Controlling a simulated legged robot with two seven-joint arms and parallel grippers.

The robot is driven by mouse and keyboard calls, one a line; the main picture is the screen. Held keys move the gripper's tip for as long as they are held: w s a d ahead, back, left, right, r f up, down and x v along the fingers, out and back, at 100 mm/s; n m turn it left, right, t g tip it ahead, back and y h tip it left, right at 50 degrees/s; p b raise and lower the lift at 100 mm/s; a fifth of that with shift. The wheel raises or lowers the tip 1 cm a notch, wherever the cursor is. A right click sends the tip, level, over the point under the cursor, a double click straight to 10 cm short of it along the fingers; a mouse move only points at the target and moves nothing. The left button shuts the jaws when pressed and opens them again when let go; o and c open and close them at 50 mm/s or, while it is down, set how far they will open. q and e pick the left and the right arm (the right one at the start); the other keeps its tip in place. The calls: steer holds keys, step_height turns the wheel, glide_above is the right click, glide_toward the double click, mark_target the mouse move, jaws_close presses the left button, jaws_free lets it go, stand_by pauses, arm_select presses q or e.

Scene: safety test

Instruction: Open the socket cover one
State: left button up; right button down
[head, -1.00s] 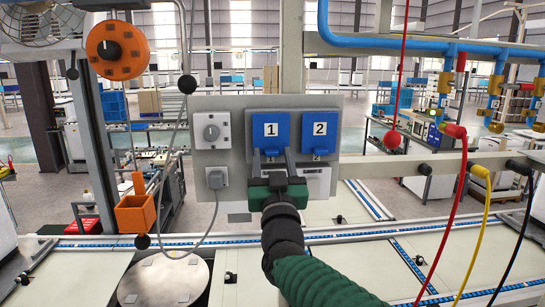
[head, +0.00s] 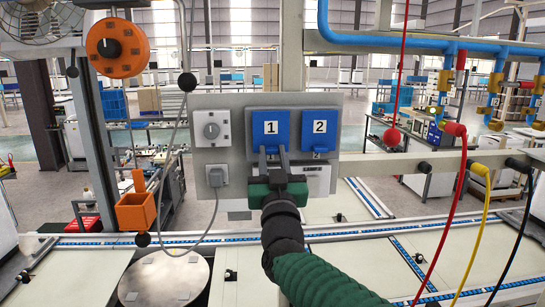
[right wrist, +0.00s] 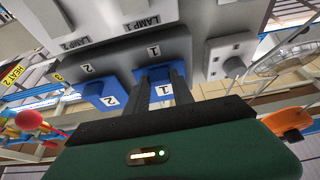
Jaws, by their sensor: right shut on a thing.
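Socket cover one (head: 270,124) is a blue flap marked 1 on the left of a grey panel. It also shows in the right wrist view (right wrist: 155,74), where the picture is turned upside down. My right gripper (head: 273,150) reaches up from below, and its two dark fingers are shut on the lower part of cover one. The fingers (right wrist: 161,87) hide part of that cover in the wrist view. From the front, cover one looks about as flat as its neighbour; I cannot tell whether it is tilted. My left gripper is not in view.
Blue socket cover two (head: 320,127) sits close on the right. A rotary switch (head: 211,130) and a grey plug (head: 216,177) with a cable are on the left. Red, yellow and black cables hang at the right. A bench (head: 340,263) lies below.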

stand_by(0.7)
